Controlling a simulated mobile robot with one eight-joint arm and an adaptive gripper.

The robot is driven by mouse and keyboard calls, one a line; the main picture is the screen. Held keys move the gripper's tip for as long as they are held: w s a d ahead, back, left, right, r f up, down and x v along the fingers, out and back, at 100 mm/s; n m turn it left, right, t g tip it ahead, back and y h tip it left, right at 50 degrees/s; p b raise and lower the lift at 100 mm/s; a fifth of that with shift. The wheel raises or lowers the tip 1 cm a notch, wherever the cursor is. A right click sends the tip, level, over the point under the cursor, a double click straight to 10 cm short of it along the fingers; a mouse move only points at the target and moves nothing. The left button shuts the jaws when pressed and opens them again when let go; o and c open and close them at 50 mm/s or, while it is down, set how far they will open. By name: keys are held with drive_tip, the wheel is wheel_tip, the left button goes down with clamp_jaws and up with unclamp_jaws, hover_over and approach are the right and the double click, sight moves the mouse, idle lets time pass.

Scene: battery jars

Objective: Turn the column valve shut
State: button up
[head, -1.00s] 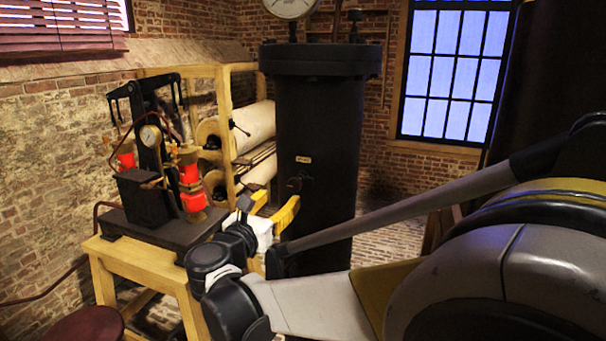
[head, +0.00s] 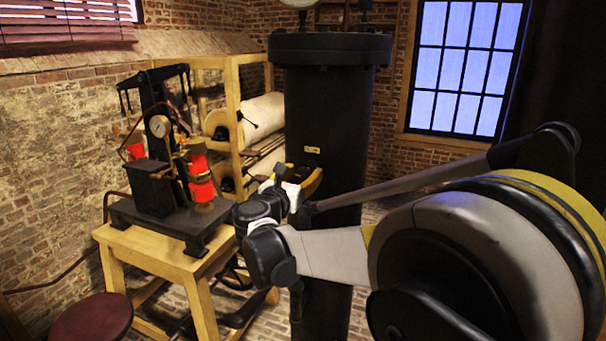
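The column (head: 325,110) is a tall dark cylinder with a wide flange near its top and a small pale plate (head: 312,149) on its front. My gripper (head: 300,178) is in front of the column, just below the plate. One yellow finger shows clearly against the column; the other is largely hidden by my wrist. I cannot tell whether the fingers are open or shut, or whether they touch anything. The column valve, just below the plate, is now hidden behind my gripper.
A wooden stand (head: 160,252) with a black and red pump apparatus (head: 165,165) is close to the left of my wrist. A wooden rack (head: 233,100) with large pale rolls stands behind. A dark red stool (head: 92,318) is at lower left. A window (head: 462,65) is at back right.

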drive_tip(key=c, duration=1)
drive_tip(key=shift+m, duration=0.4)
drive_tip(key=m, duration=0.3)
drive_tip(key=shift+d+m+b, duration=0.1)
drive_tip(key=shift+m+b, duration=0.25)
drive_tip(key=shift+m, duration=0.05)
drive_tip(key=m, duration=0.4)
drive_tip(key=shift+f+b, duration=0.1)
drive_tip(key=shift+b, duration=0.2)
drive_tip(key=m, duration=0.5)
drive_tip(key=shift+d, duration=0.1)
drive_tip(key=m, duration=0.4)
drive_tip(key=shift+f+b, duration=0.1)
drive_tip(key=shift+b, duration=0.25)
drive_tip(key=shift+m, duration=0.3)
